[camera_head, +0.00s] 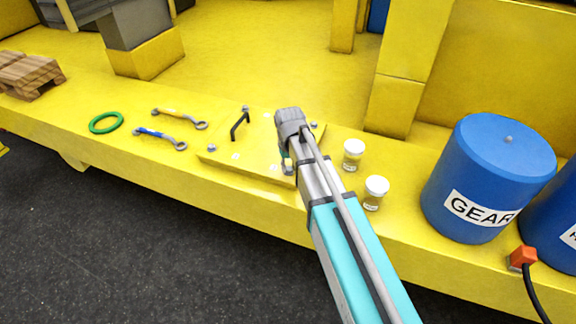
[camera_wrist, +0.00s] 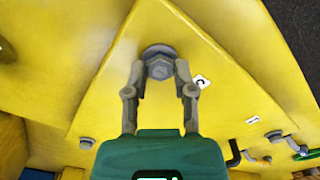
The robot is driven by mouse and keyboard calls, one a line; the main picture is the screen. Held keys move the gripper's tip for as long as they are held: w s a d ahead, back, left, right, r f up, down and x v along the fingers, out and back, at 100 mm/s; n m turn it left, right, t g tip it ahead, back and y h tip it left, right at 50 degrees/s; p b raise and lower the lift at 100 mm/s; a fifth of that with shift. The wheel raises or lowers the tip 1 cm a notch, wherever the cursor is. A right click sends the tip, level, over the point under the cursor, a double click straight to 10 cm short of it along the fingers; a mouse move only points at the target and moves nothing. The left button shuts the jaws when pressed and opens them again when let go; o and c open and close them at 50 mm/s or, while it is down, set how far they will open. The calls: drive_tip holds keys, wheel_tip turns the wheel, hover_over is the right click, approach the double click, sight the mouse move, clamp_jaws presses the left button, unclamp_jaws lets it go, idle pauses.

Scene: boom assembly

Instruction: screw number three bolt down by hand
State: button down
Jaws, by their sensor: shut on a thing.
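The yellow cover plate (camera_head: 228,162) lies on the yellow deck, with a bolt near each corner. In the wrist view, a grey hex bolt (camera_wrist: 160,68) with a round washer sits at one corner of the plate (camera_wrist: 215,95). My gripper (camera_wrist: 160,72) has its two fingers closed on either side of this bolt head. A small white label (camera_wrist: 201,82) is beside the bolt; I cannot read its number for sure. In the head view my gripper (camera_head: 287,163) points down at the plate's front right corner, and my wrist hides part of the plate.
Other bolts (camera_wrist: 275,135) and a black handle (camera_head: 240,124) stand on the plate. Two jars (camera_head: 375,191) and a blue GEAR drum (camera_head: 487,180) are at right. Two wrenches (camera_head: 160,137) and a green ring (camera_head: 106,122) lie at left.

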drive_tip(key=shift+w+m, duration=0.2)
drive_tip(key=shift+m, duration=0.5)
drive_tip(key=shift+c, duration=2.2)
unclamp_jaws()
drive_tip(key=shift+s, duration=0.1)
drive_tip(key=shift+s, duration=0.2)
